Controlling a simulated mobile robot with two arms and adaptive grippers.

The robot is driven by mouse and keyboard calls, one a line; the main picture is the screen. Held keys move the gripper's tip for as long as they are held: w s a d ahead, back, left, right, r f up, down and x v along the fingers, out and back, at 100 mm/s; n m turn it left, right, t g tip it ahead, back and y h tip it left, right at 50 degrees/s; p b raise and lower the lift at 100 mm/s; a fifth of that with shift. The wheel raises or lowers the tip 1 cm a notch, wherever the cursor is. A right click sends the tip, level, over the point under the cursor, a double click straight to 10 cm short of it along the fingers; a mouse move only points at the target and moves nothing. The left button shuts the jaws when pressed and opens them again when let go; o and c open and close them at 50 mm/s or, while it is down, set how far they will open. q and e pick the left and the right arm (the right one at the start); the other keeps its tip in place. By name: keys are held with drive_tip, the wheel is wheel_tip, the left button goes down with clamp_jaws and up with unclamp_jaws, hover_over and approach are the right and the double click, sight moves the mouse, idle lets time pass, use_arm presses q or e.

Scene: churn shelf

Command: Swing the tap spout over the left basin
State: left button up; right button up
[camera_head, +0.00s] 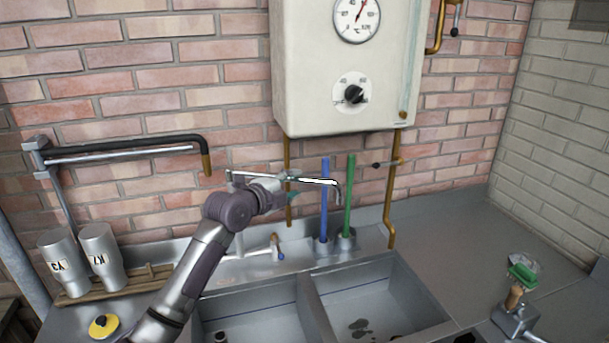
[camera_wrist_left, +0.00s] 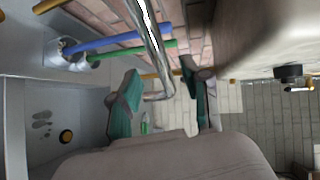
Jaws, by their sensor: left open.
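The chrome tap spout (camera_head: 318,181) reaches rightward from its riser behind the sink, its bent end on the right basin's side in the head view. The left basin (camera_head: 255,302) and right basin (camera_head: 425,312) lie below, split by a divider. My left gripper (camera_head: 291,186) is at the spout, its arm crossing in front of the tap riser. In the left wrist view, the spout (camera_wrist_left: 152,45) passes between the spread teal fingers of that gripper (camera_wrist_left: 160,90); contact cannot be told. My right gripper is not seen.
A blue stick (camera_head: 324,215) and green stick (camera_head: 348,200) stand upright just behind the spout. The boiler (camera_head: 310,90) hangs above, with brass pipes (camera_head: 391,200) beside it. Two metal cups (camera_head: 103,257) stand at left. The right worktop (camera_head: 450,230) is mostly clear.

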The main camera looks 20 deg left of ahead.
sight(302, 181)
use_arm(q)
drive_tip(key=shift+p+x, duration=0.55)
drive_tip(key=shift+x, duration=2.2)
clamp_jaws()
drive_tip(key=shift+f, duration=0.1)
